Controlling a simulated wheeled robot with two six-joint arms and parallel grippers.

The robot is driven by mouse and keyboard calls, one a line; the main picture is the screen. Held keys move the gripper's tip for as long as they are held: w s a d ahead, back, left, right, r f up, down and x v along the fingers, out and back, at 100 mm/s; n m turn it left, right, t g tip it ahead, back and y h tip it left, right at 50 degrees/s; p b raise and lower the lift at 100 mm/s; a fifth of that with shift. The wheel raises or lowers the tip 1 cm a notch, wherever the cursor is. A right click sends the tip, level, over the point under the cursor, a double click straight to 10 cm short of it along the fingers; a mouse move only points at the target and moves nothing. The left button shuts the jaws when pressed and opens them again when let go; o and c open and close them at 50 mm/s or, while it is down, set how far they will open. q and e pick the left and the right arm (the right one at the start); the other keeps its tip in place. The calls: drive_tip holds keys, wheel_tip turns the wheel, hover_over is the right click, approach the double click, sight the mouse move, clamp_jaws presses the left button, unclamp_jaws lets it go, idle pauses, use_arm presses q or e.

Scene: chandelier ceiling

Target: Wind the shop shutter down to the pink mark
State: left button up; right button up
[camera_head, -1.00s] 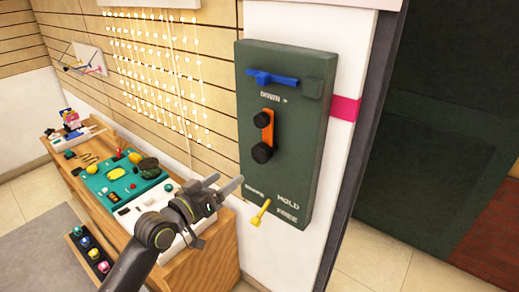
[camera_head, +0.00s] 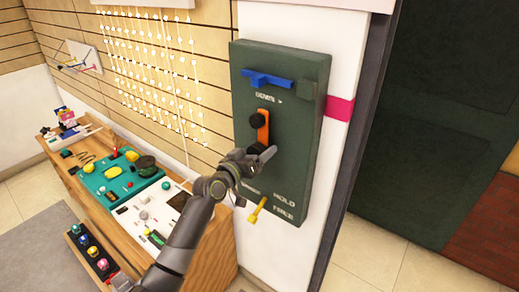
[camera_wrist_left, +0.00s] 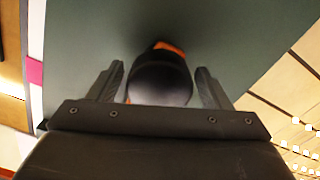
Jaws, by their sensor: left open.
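A dark green control box (camera_head: 302,70) is fixed to the white wall post. On it are a blue lever (camera_head: 268,79) at the top, an orange crank (camera_head: 263,134) with black knobs, and a yellow brake lever (camera_head: 257,211) by the words HOLD and FREE. The pink mark (camera_head: 339,108) is a band on the post right of the box. My left gripper (camera_head: 262,154) is at the crank's lower knob and partly hides it. In the left wrist view the open fingers stand on both sides of the black knob (camera_wrist_left: 160,82), with gaps visible. My right gripper is out of view.
A wooden counter (camera_head: 210,250) with a teal tray (camera_head: 108,180) and small items stands at left, below a slatted wall with string lights (camera_head: 150,80). A dark green panel (camera_head: 430,120) fills the right. Tiled floor is clear below it.

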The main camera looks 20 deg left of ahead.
use_arm(q)
drive_tip(key=shift+w+d, duration=0.15)
drive_tip(key=shift+w, duration=0.3)
